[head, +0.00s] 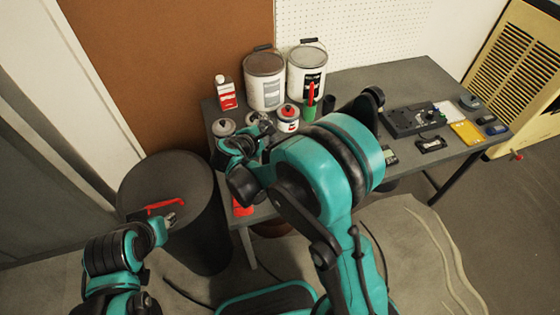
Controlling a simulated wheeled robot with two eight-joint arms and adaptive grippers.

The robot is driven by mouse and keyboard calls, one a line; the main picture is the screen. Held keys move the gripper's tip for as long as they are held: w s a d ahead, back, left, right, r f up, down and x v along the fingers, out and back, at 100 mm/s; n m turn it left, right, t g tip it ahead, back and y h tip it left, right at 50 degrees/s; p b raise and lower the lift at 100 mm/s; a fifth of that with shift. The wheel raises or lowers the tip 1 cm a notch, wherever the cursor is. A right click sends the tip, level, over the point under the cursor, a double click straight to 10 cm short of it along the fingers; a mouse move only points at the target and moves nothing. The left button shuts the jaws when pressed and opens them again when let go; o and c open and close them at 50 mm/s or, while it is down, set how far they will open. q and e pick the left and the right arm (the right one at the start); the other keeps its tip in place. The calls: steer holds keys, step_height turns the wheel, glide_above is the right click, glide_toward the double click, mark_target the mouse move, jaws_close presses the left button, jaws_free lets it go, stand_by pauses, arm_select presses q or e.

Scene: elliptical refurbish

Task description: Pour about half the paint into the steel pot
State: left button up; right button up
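Two large paint cans stand at the back of the grey table: a white one with a grey label (264,90) and one with a dark label (293,76). In front are a small white-and-red tin (288,122) and a small grey-lidded container (224,127). I cannot tell whether either is the steel pot. My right gripper (262,124) is over the table between these two small containers. Its fingers are small and partly hidden, so its grip is unclear. My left gripper (171,218) is low at left, over the dark bin, close to a red handle-like object (166,206); its opening is unclear.
A red-and-white bottle (227,96) stands at the back left of the table (405,84). A black device (410,120) and a yellow item (466,132) lie at right. The dark bin (205,240) stands left.

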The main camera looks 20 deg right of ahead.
steer(key=shift+d, duration=0.15)
arm_select(q)
steer(key=shift+w, duration=0.1)
stand_by(0.5)
arm_select(e)
steer(key=shift+d+f, duration=0.1)
steer(key=shift+f, duration=0.2)
steer(key=shift+r+n+g+h, duration=0.15)
steer(key=shift+n+g+h, duration=0.15)
steer(key=shift+n+g, duration=0.1)
steer(key=shift+a, duration=0.3)
steer(key=shift+d, duration=0.15)
arm_select(q)
steer(key=shift+a, duration=0.55)
